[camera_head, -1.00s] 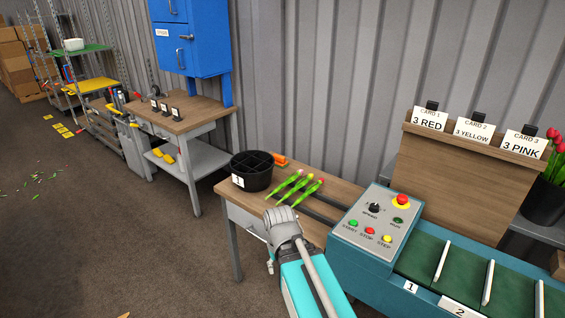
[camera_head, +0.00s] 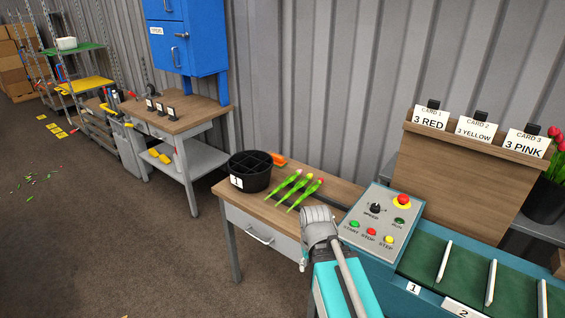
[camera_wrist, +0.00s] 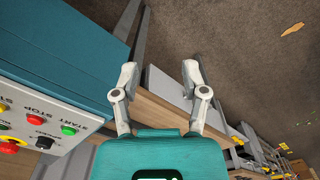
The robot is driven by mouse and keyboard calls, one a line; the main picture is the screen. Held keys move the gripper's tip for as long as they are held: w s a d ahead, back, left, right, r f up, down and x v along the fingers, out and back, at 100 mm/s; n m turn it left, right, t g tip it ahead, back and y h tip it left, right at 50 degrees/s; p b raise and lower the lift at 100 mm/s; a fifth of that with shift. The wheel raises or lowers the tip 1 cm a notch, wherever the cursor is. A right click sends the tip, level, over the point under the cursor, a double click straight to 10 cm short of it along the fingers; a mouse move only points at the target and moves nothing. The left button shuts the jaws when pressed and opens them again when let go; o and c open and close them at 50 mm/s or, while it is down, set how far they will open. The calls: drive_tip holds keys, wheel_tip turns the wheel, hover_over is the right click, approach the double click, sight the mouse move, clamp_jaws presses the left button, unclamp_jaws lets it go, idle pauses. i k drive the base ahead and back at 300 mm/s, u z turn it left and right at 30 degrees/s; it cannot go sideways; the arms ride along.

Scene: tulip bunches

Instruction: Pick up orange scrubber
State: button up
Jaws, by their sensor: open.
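The orange scrubber (camera_head: 279,158) seems to be the small orange thing on the wooden table, just behind the right side of the black divided bucket (camera_head: 250,182). The bucket hides part of it, so its full shape cannot be told. In the wrist view the scrubber does not show. My gripper (camera_wrist: 158,78) is open and empty there, with its two fingers apart over the table's front edge and the floor. In the head view my arm is in front of the table, to the right of and nearer than the scrubber, and the fingertips are hard to make out.
Several tulips (camera_head: 297,186) lie on the table (camera_head: 262,207) right of the bucket. The teal conveyor with its button panel (camera_head: 380,222) stands close on the right of my arm. A second workbench (camera_head: 184,114) stands at the left.

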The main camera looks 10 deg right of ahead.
sight(279, 161)
drive_tip(key=u, duration=0.2)
drive_tip(key=k, duration=0.6)
drive_tip(key=u, duration=0.55)
drive_tip(key=k, duration=0.75)
drive_tip(key=u, duration=0.55)
drive_tip(key=i, duration=2.15)
drive_tip(key=z, duration=0.35)
drive_tip(key=i, duration=0.6)
drive_tip(key=z, duration=0.6)
